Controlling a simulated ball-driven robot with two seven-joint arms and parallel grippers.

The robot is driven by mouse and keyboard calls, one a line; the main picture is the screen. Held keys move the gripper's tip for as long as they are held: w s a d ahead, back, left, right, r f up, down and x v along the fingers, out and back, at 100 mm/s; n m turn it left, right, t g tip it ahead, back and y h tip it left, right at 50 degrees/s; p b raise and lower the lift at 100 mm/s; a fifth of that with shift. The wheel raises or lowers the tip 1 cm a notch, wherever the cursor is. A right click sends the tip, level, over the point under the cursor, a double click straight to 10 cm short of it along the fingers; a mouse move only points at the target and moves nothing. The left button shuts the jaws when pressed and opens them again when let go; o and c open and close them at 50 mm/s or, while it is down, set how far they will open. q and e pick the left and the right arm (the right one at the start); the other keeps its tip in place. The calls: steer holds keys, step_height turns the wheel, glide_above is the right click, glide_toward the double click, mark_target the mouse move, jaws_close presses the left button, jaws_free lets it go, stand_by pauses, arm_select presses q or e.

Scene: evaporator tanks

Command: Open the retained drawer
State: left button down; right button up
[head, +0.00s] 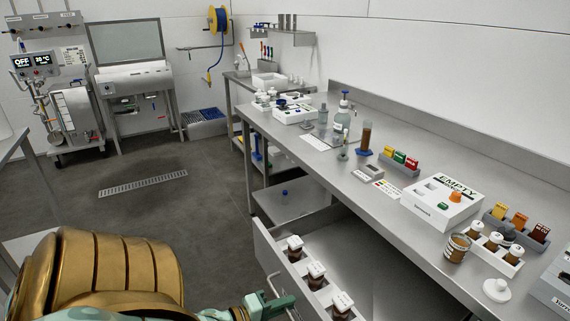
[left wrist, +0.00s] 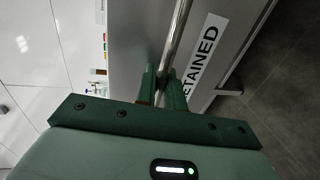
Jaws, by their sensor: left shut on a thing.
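The retained drawer (head: 262,245) stands pulled out from under the steel bench in the head view. Its inside shows, with a row of white-capped brown jars (head: 316,275) standing behind the front panel. My left gripper (head: 279,301) is at the drawer's outer face. In the left wrist view my left gripper (left wrist: 163,90) is shut on the drawer's bar handle (left wrist: 178,38), with the bar running between the fingers. Beside the bar is a white label (left wrist: 200,52) reading "RETAINED", its first letter partly hidden. My right gripper is in neither view.
The steel bench (head: 350,190) above the drawer carries bottles, a white "EMPTY" box (head: 442,203), racks and jars. A lower shelf (head: 290,203) is left of the drawer. The grey floor (head: 170,215) with a drain grate is clear there. A wheeled machine (head: 75,110) stands far left.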

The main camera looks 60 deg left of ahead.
arm_select(q)
steer(key=c, duration=1.6)
jaws_free()
steer(key=p+v, duration=0.3)
steer(key=v, duration=1.3)
steer(key=shift+s+a+p, duration=0.1)
steer(key=shift+s+p, duration=0.05)
steer(key=shift+p, duration=0.15)
